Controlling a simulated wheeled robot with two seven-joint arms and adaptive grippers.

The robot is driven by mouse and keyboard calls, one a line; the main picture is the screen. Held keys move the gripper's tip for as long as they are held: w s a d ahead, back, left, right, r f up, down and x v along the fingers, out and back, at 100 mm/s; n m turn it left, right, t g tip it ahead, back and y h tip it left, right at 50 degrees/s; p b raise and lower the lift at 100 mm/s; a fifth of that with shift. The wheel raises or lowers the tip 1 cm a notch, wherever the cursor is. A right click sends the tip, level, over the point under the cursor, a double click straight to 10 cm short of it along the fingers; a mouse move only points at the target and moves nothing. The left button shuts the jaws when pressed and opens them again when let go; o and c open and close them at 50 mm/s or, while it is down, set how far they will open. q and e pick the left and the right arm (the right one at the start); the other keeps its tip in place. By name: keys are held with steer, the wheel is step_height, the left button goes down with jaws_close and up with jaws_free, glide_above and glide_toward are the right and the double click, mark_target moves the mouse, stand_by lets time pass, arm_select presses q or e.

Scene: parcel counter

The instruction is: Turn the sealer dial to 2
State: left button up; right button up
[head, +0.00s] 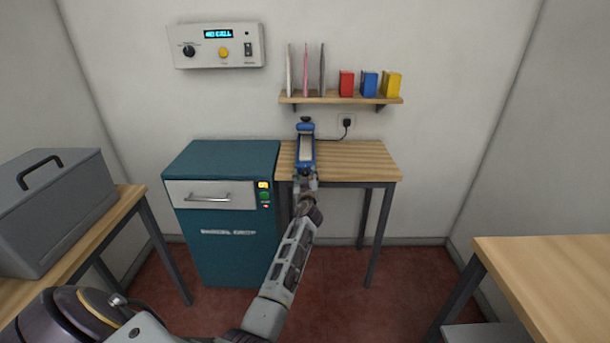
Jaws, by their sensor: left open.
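The blue sealer (297,146) stands on the small wooden table against the back wall, with a pale strip along its top and a dark knob-like part at its far end. My left gripper (306,178) is at the near end of the sealer, with its jaws open. It covers part of that end, and I cannot tell whether it touches the sealer. The sealer's dial and its setting cannot be made out. My right gripper is not in view.
A teal parcel cabinet (225,260) stands left of the small table (365,160). A wall panel (215,45) with a black knob hangs above it. A shelf (340,98) holds colored boxes. A grey case (60,210) is at left; a bare table (560,270) is at right.

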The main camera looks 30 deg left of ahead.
arm_select(q)
steer(key=shift+c, duration=0.2)
steer(key=c, duration=1)
